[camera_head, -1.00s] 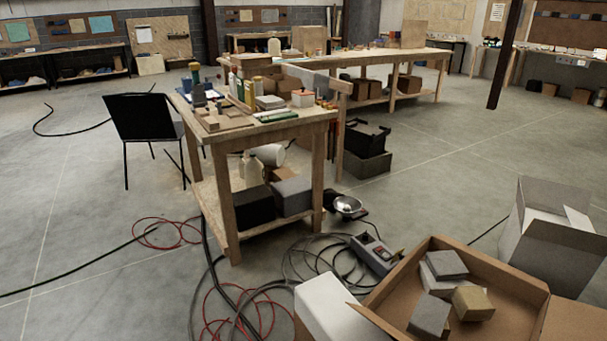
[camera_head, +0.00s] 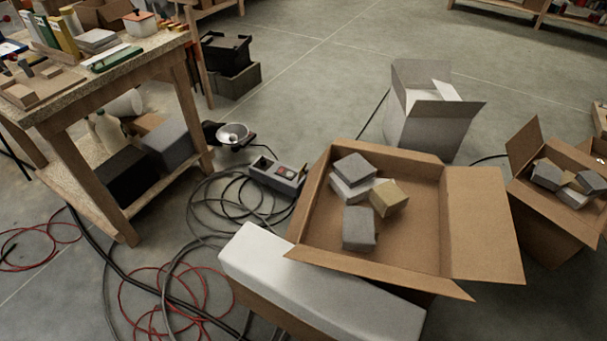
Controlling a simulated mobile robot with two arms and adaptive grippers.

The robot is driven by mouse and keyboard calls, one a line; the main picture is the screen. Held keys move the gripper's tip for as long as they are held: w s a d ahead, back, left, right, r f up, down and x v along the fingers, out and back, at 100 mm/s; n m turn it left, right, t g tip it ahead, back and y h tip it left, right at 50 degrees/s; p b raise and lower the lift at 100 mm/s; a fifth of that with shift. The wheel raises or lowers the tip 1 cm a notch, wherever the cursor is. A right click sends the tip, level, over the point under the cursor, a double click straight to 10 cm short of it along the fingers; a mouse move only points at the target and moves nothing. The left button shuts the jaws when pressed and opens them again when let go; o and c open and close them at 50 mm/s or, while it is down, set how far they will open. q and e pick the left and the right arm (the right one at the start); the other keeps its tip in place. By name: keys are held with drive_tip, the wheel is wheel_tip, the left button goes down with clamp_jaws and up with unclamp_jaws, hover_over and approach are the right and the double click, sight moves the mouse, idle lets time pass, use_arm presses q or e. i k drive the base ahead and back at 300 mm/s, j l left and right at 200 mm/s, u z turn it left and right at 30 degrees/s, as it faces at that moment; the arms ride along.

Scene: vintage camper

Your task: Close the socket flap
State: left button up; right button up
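A grey box with a dark top and a small reddish part (camera_head: 277,176), which looks like a socket unit, lies on the floor just left of the open cardboard box. It is small in view, and I cannot make out a flap or whether one is open. Neither of my grippers is in view.
An open cardboard box (camera_head: 482,222) with several small blocks stands beside a white-topped box (camera_head: 310,285). A white carton (camera_head: 428,128) is behind. Grey cables (camera_head: 208,205) and red cables (camera_head: 165,300) coil on the floor. A wooden workbench (camera_head: 120,75) stands left. Floor at upper middle is clear.

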sight(302, 171)
drive_tip(key=i+j+z, duration=0.1)
drive_tip(key=j, duration=1.45)
drive_tip(key=i+j, duration=0.2)
drive_tip(key=i+j+z, duration=0.15)
drive_tip(key=j, duration=0.25)
drive_tip(key=i+j, duration=0.25)
drive_tip(key=i+j+z, duration=0.1)
drive_tip(key=j, duration=0.3)
drive_tip(key=i+j, duration=0.25)
drive_tip(key=i+j+z, duration=0.15)
drive_tip(key=j, duration=0.3)
